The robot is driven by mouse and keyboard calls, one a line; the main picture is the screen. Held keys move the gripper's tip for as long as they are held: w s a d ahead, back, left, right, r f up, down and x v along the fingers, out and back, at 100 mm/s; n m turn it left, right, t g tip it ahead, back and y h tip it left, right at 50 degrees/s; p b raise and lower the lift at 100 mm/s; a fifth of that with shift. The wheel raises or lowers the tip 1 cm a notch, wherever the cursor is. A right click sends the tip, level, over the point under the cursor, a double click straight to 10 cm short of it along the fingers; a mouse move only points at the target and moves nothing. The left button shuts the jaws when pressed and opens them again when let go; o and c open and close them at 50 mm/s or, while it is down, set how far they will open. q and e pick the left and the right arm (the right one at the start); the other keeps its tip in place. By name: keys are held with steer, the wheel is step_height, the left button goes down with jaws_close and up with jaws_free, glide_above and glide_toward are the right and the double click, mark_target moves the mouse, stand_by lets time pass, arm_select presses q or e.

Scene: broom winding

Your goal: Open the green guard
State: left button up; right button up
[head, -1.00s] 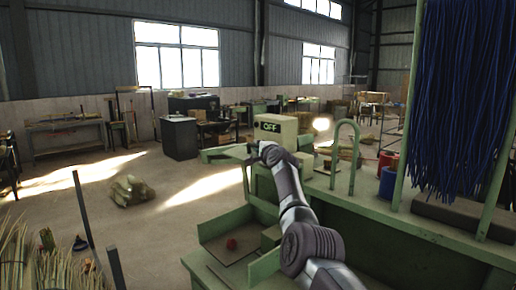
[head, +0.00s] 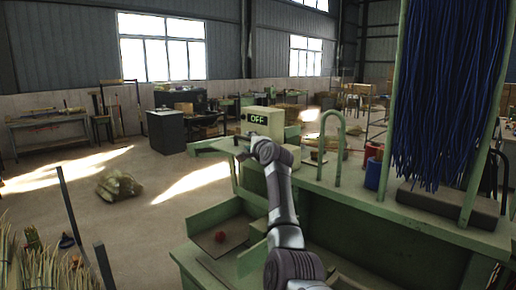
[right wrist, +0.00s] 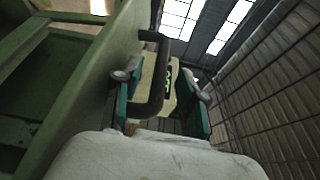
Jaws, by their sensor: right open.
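In the right wrist view a green panel (right wrist: 93,85), which looks like the guard, fills the left side. A dark bar handle (right wrist: 158,80) stands out from it. My right gripper (right wrist: 162,100) is open, its teal fingers spread, with the handle showing between them. I cannot tell whether they touch it. In the head view my right arm reaches forward to the machine, and the gripper (head: 243,150) is small and partly hidden beside the cream box (head: 264,122), whose display reads OFF. The guard is hard to tell apart there. My left gripper is not in view.
The green machine table (head: 400,225) runs to the right, with a hooped rod (head: 341,145) and hanging blue strands (head: 445,90). A green tray (head: 205,245) holds a small red thing (head: 220,236). Open floor with a bundle (head: 118,185) lies to the left.

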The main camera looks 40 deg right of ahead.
steer(key=v, duration=0.7)
steer(key=shift+s+a, duration=0.15)
steer(key=shift+s, duration=0.2)
